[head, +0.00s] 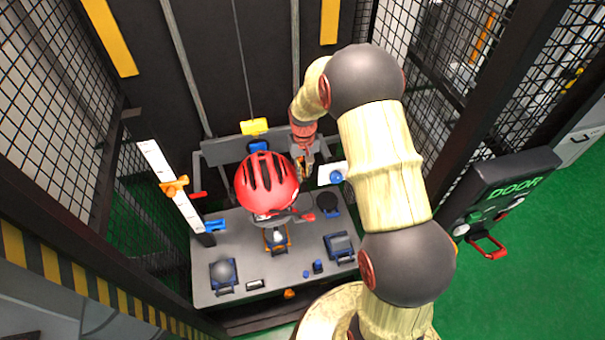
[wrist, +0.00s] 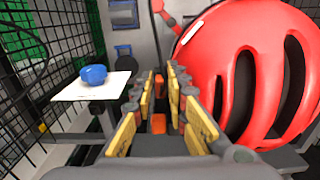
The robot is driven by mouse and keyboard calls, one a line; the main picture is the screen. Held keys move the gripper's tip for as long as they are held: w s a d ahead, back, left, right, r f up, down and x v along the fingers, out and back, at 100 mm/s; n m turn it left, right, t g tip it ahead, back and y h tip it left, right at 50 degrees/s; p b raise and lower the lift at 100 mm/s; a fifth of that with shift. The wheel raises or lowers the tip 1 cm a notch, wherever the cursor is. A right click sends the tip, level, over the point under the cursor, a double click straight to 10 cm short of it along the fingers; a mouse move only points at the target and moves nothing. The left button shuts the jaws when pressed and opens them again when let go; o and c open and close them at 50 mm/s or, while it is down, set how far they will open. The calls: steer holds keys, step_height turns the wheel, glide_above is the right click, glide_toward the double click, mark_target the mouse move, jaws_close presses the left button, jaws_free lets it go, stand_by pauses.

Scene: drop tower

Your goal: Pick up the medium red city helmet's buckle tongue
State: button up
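The red helmet (head: 267,182) with dark vents sits above the grey table; it fills the right of the wrist view (wrist: 250,70). A small red piece (head: 309,217) at the end of a dark strap lies at its lower right; it looks like the buckle tongue. A similar red piece (wrist: 163,10) shows at the top of the wrist view, beyond my fingers. My gripper (head: 303,170) is beside the helmet's right side. Its yellow-padded fingers (wrist: 160,82) are apart, with orange parts between them that I cannot identify. I see no buckle tongue held.
A white plate with a blue knob (head: 336,177) is right of my gripper. The grey table (head: 300,262) carries several blue fixtures and a black disc (head: 327,201). A white upright scale with an orange clamp (head: 174,187) stands left. Mesh walls (head: 490,80) enclose the sides.

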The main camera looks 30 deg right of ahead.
steer(key=shift+c, duration=1.1)
jaws_close()
steer(key=shift+r, duration=0.1)
